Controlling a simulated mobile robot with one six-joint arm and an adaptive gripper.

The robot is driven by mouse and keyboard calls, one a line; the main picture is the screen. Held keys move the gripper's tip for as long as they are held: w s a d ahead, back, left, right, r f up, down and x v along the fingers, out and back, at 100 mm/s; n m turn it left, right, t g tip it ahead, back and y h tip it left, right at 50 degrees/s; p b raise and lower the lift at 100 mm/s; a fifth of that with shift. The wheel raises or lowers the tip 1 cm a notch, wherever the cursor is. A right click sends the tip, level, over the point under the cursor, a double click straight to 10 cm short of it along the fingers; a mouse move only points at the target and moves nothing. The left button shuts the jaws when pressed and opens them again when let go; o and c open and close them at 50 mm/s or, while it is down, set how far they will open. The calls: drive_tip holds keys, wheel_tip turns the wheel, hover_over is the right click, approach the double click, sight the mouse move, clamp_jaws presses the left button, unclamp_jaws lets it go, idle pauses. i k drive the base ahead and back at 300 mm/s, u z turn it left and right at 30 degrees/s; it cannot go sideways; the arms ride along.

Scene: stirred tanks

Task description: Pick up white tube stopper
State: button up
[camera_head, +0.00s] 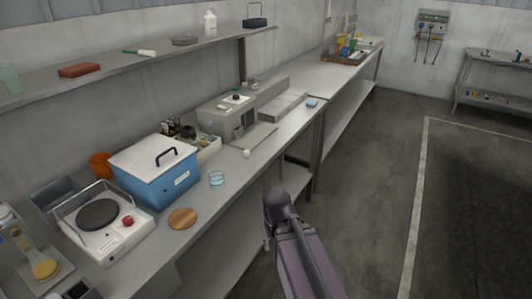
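A small white object (247,154), likely the white tube stopper, lies on the grey bench (262,146) near its front edge, in front of a grey boxy instrument. It is too small to make out its exact shape. My arm rises from the bottom of the head view in front of the bench, below and right of the white object. My gripper cannot be made out, so its fingers and any contents are hidden.
A hotplate (104,222) stands at the near left. A shelf (125,62) runs above the bench. Open floor lies to the right.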

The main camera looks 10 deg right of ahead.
sight(202, 134)
drive_tip(key=z, duration=0.75)
drive_tip(key=k, duration=0.55)
drive_tip(key=u, duration=1.3)
drive_tip(key=i, duration=0.55)
drive_tip(key=z, duration=0.3)
